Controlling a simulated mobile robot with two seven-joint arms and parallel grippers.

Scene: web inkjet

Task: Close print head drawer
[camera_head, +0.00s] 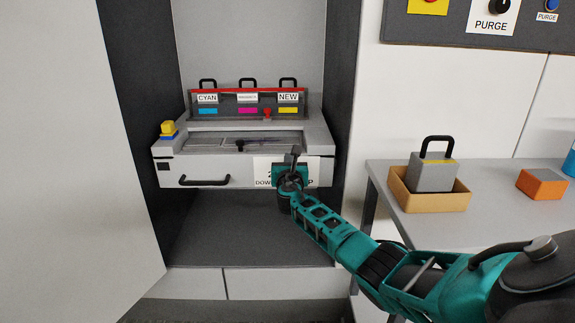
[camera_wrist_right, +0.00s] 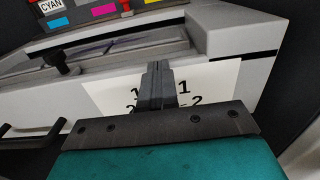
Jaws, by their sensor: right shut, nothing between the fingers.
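The print head drawer (camera_head: 225,170) is a light grey unit inside a dark cabinet bay, with a black bar handle (camera_head: 204,181) on the left of its front. A white label (camera_head: 264,171) with partly hidden print is on the right of the front. My right gripper (camera_head: 293,158) is shut and empty, in front of this label. In the right wrist view its closed fingers (camera_wrist_right: 156,85) overlap the label and the front's upper part; I cannot tell whether they touch. The drawer handle (camera_wrist_right: 30,132) lies to their left. My left gripper is not in view.
A white cabinet door (camera_head: 70,170) stands at left. A side table (camera_head: 480,225) holds a tan tray (camera_head: 430,199) and an orange box (camera_head: 541,185).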

